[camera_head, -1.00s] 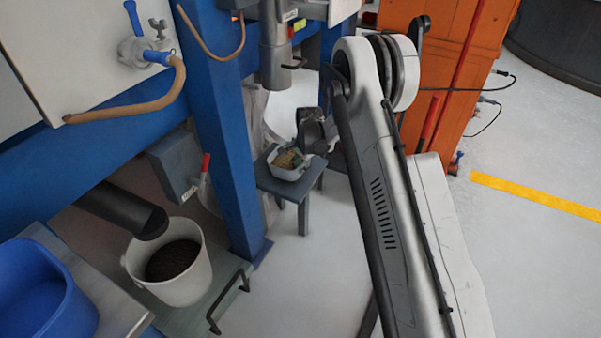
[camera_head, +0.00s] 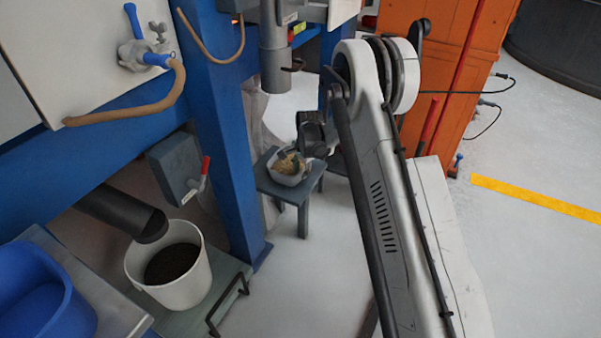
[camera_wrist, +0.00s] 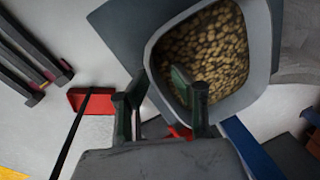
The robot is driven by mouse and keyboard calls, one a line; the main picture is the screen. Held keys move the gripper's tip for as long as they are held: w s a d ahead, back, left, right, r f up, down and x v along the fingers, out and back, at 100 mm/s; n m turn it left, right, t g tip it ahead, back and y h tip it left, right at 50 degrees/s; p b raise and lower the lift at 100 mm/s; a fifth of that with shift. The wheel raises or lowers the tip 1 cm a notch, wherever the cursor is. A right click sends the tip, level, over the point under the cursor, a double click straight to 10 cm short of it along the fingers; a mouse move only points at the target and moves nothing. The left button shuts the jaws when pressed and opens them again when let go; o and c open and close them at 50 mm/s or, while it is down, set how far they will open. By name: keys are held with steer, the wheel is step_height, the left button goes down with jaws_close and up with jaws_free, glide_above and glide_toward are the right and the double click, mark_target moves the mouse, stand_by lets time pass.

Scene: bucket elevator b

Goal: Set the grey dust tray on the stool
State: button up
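The grey dust tray (camera_head: 287,179) sits on the dark grey stool (camera_head: 291,197) in the head view and looks about level. It holds brown granular material, clear in the wrist view, where the tray's rim (camera_wrist: 158,88) and the stool top (camera_wrist: 120,30) show. My gripper (camera_head: 296,157) is low at the tray's right and far side. In the wrist view its two fingers (camera_wrist: 160,98) are spread apart across the near tray wall, one inside the tray and one outside. The fingers look clear of the wall.
A blue post (camera_head: 228,150) stands left of the stool, and a metal pipe (camera_head: 274,65) hangs above it. A white bucket (camera_head: 140,270) of dark material stands at lower left. An orange cabinet (camera_head: 450,80) is behind right. Floor in front of the stool is clear.

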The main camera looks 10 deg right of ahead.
steer(key=s+r+n+p, duration=0.1)
steer(key=s+r, duration=0.2)
steer(key=r, duration=0.6)
steer(key=s+r+n+t+p, duration=0.1)
steer(key=s+r, duration=0.2)
steer(key=r, duration=0.5)
steer(key=s+r+n+p, duration=0.1)
steer(key=s+r, duration=0.2)
steer(key=r, duration=0.6)
steer(key=s+r+n+t, duration=0.1)
steer(key=s+r+n, duration=0.1)
steer(key=s+r, duration=0.75)
steer(key=s+r+n+t, duration=0.1)
steer(key=s+n, duration=0.2)
steer(key=s, duration=1)
steer(key=s+r+n+t+h, duration=0.1)
steer(key=s+n+t, duration=0.1)
steer(key=s, duration=1.1)
steer(key=shift+s+a+r+n, duration=0.3)
steer(key=shift+a+n, duration=0.1)
steer(key=shift+n, duration=0.5)
steer(key=shift+r, duration=0.1)
step_height(320, 180, up, 14)
steer(key=p, duration=1.4)
